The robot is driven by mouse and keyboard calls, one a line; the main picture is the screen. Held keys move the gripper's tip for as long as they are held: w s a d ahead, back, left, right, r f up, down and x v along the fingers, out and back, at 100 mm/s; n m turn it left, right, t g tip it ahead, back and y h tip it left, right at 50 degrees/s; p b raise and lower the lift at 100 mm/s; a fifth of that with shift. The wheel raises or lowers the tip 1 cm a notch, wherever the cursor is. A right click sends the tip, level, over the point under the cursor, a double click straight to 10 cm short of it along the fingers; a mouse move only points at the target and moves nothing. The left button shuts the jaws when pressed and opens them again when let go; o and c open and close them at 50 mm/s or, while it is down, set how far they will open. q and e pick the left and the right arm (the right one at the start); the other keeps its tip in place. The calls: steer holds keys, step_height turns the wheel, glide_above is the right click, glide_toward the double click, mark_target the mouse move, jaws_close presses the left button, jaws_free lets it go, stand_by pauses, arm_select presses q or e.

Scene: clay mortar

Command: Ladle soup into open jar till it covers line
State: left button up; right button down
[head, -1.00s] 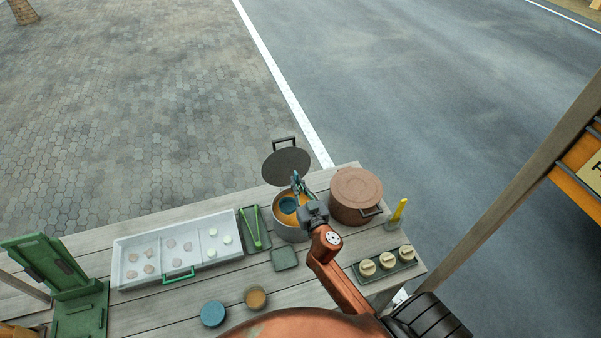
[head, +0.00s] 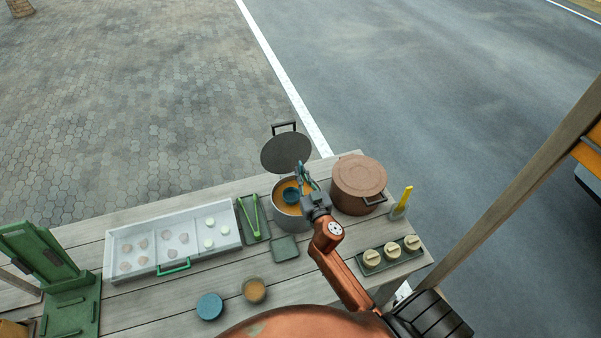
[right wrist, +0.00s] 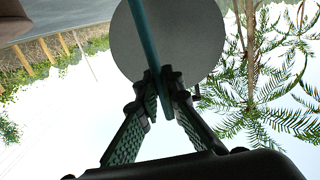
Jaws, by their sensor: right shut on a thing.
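The open pot (head: 288,222) holds orange soup (head: 281,188). The blue-teal ladle (head: 291,196) has its bowl inside the pot, at the soup; I cannot tell how deep it sits or how full it is. My right gripper (head: 306,180) is at the pot's right side, shut on the ladle's handle. In the right wrist view the fingers (right wrist: 161,88) pinch the teal handle (right wrist: 147,40). The open jar (head: 255,291) stands near the table's front, with orange-brown contents; its line cannot be made out. My left gripper is not in view.
A round blue item (head: 209,306) is left of the jar. A brown lidded pot (head: 358,184) stands right of the soup pot. A dark lid (head: 286,152) is raised behind.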

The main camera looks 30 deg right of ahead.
mark_target(301, 165)
steer(key=shift+f+b, duration=2)
steer(key=shift+f, duration=0.4)
step_height(301, 165, up, 11)
steer(key=p, duration=1)
steer(key=shift+r+p, duration=0.1)
steer(key=shift+p, duration=0.2)
steer(key=shift+a, duration=0.1)
